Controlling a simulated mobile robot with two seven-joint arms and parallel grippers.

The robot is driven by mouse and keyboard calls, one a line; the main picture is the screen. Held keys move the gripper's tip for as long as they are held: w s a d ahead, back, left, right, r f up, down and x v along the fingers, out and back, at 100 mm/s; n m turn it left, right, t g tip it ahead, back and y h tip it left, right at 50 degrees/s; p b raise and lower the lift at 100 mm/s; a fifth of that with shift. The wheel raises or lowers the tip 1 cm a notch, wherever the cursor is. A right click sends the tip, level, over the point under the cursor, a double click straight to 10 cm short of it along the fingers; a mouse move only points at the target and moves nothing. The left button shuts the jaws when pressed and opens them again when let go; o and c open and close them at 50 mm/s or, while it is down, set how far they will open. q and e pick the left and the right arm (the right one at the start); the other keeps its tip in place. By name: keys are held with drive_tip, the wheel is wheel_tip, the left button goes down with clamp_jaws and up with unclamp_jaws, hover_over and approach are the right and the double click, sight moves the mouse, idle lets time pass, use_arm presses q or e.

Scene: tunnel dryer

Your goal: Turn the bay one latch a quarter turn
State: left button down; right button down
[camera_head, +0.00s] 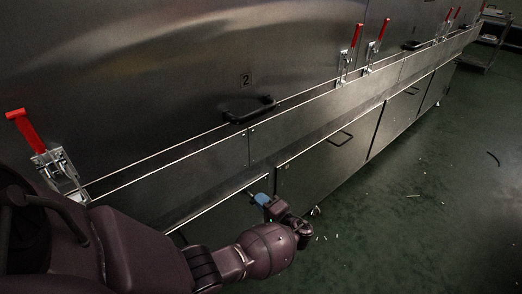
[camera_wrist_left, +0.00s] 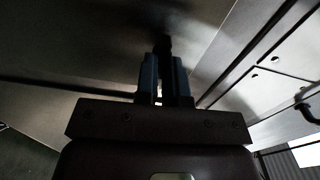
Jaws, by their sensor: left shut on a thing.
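My left gripper (camera_head: 262,200) has blue fingertips and is at the lower front panel, left of the middle of the head view. Its fingers are shut on a small dark piece, the bay one latch (camera_head: 250,194), which sticks out near the panel's upper edge. In the left wrist view the gripper (camera_wrist_left: 161,78) points forward with the two blue fingers close together, and the dark latch (camera_wrist_left: 166,45) shows at their tips. The latch's angle is too dark and small to tell. My right gripper is not in view.
Red-handled toggle clamps stand along the upper panel, one at the left (camera_head: 30,135) and several at the right (camera_head: 355,38). A black door handle (camera_head: 250,110) sits below a "2" label (camera_head: 246,80). The green floor (camera_head: 430,200) at right is open, with small scraps.

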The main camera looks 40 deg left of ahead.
use_arm(q)
drive_tip(key=shift+f+m, duration=0.1)
drive_tip(key=shift+m, duration=0.4)
drive_tip(key=c, duration=1.2)
unclamp_jaws()
drive_tip(key=d, duration=0.7)
drive_tip(key=s+d, duration=0.1)
drive_tip(key=d, duration=0.2)
drive_tip(key=shift+d+p, duration=0.4)
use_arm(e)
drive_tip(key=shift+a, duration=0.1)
